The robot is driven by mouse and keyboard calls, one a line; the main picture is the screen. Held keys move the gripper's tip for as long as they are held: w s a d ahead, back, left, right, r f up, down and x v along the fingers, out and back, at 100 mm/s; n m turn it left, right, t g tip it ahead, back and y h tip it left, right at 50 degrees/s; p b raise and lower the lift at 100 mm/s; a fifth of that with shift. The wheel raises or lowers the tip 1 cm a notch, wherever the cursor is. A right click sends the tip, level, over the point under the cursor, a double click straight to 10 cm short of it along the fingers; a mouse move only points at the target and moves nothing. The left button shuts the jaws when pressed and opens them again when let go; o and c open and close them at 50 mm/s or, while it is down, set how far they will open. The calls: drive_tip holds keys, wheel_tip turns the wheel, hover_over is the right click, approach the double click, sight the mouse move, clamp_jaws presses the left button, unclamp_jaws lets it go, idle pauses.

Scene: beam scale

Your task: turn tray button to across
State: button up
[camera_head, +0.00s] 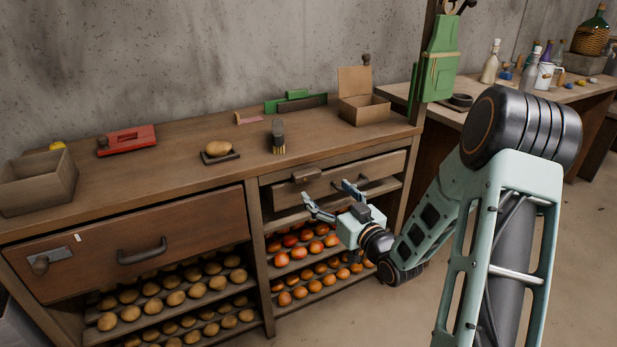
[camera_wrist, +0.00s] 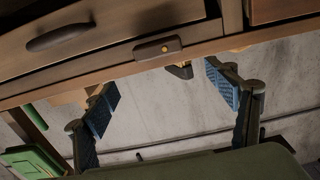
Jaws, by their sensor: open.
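A small brown turn button (camera_head: 305,175) sits at the top edge of the right drawer (camera_head: 330,179), left of its dark handle. My gripper (camera_head: 335,198) is open and empty in front of this drawer, a little below the button. In the wrist view its two blue-padded fingers (camera_wrist: 163,98) are wide apart, with the button between them but farther off, not touched. The frames do not show which button the task calls the tray button.
Shelves of round produce lie below. On the bench top stand a brush (camera_head: 277,135), an open wooden box (camera_head: 363,109) and a red tool (camera_head: 127,140). Open floor lies to the right.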

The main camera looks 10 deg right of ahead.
sight(309, 174)
drive_tip(key=b+x, duration=0.1)
drive_tip(key=x, duration=0.8)
drive_tip(key=shift+f, duration=0.1)
drive_tip(key=shift+c, duration=0.3)
drive_tip(key=c, duration=1.1)
